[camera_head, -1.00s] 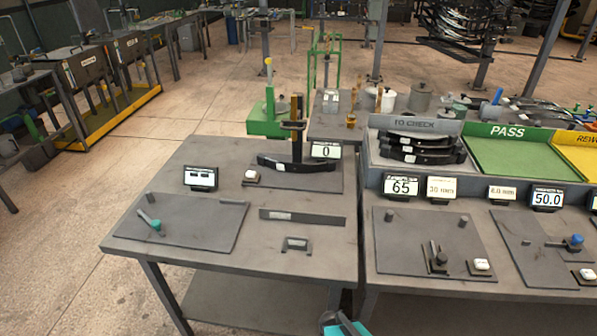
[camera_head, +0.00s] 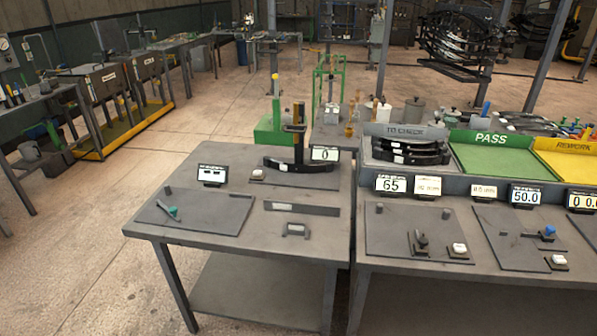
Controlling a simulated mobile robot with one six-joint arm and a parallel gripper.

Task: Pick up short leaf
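Several dark curved leaves (camera_head: 408,150) with pale labels lie stacked in the TO CHECK bay (camera_head: 373,135) at the right. Another dark curved leaf (camera_head: 318,168) lies at the foot of an upright black post fixture (camera_head: 298,140) on the left table. A flat dark strip (camera_head: 322,209) with a pale patch lies nearer the front of that table. I cannot tell which of these is the short leaf. My gripper is not in view, and nothing shows what it holds.
The left table (camera_head: 265,243) also carries a plate with a green-handled tool (camera_head: 169,211), a small dark bracket (camera_head: 295,229) and displays. The right bench has gauge plates (camera_head: 400,240), a green PASS bay (camera_head: 490,160) and a yellow REWORK bay (camera_head: 570,163). Floor (camera_head: 70,270) is open at left.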

